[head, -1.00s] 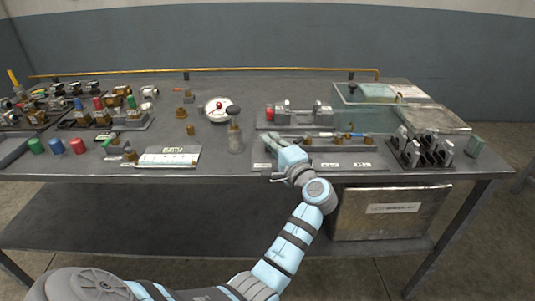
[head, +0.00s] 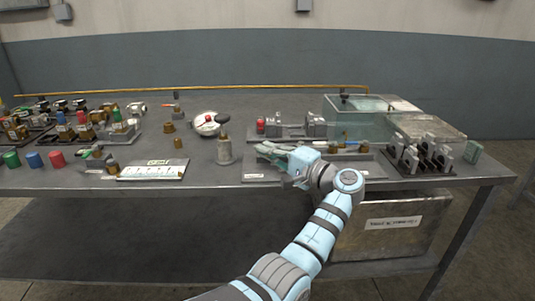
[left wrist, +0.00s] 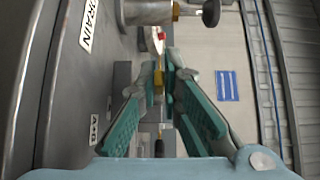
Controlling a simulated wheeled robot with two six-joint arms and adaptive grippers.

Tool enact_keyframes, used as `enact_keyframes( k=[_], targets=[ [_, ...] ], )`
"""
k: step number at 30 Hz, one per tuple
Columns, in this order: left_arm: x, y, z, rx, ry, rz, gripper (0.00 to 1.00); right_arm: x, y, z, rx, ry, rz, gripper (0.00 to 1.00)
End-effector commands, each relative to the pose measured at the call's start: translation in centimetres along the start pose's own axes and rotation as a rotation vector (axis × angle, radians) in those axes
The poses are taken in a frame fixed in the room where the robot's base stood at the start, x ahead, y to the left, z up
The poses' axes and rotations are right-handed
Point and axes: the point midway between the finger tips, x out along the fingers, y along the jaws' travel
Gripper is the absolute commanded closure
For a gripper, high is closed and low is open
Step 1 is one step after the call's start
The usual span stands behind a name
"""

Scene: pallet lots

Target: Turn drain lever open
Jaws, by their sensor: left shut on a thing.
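My left gripper (head: 268,151) reaches low over the long grey plate (head: 262,177) near the table's front edge, its fingers pointing left. In the left wrist view its two green fingers (left wrist: 164,80) are close together, shut on a small yellow piece (left wrist: 158,83) that seems to be the drain lever. The lever itself is mostly hidden by the fingers in both views. A white label reading DRAIN (left wrist: 89,25) shows on the grey surface beside them, and a second label (left wrist: 94,130) lies lower. My right gripper is not in view.
A rack of grey blocks (head: 425,157) and a clear-sided bin (head: 370,121) are to the right. Coloured caps and fittings fill the left. A box (head: 392,243) sits below.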

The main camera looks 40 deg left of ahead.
Motion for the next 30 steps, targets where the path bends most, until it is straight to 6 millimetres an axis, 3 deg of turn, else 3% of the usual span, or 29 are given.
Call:
enact_keyframes(
  k=[3, 4, 5, 16, 27, 30],
  targets=[
    [0.0, 0.0, 0.0, 0.0, 0.001, -0.001, 1.0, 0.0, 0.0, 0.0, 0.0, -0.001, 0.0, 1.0],
    [0.0, 0.0, 0.0, 0.0, 0.001, -0.001, 0.89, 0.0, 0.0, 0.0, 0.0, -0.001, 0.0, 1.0],
    [0.1, -0.1, 0.0, 0.0, 0.001, -0.001, 0.85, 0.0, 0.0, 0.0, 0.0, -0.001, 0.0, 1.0],
    [-0.7, 0.0, -0.1, 0.0, 0.002, 0.0, 0.85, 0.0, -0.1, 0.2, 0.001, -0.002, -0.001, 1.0],
    [-9.8, 0.0, -0.1, 0.003, 0.004, 0.0, 0.85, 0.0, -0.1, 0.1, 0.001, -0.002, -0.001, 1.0],
    [-11.3, 0.0, -0.1, 0.002, 0.002, -0.001, 0.85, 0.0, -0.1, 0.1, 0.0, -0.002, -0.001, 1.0]
  ],
)
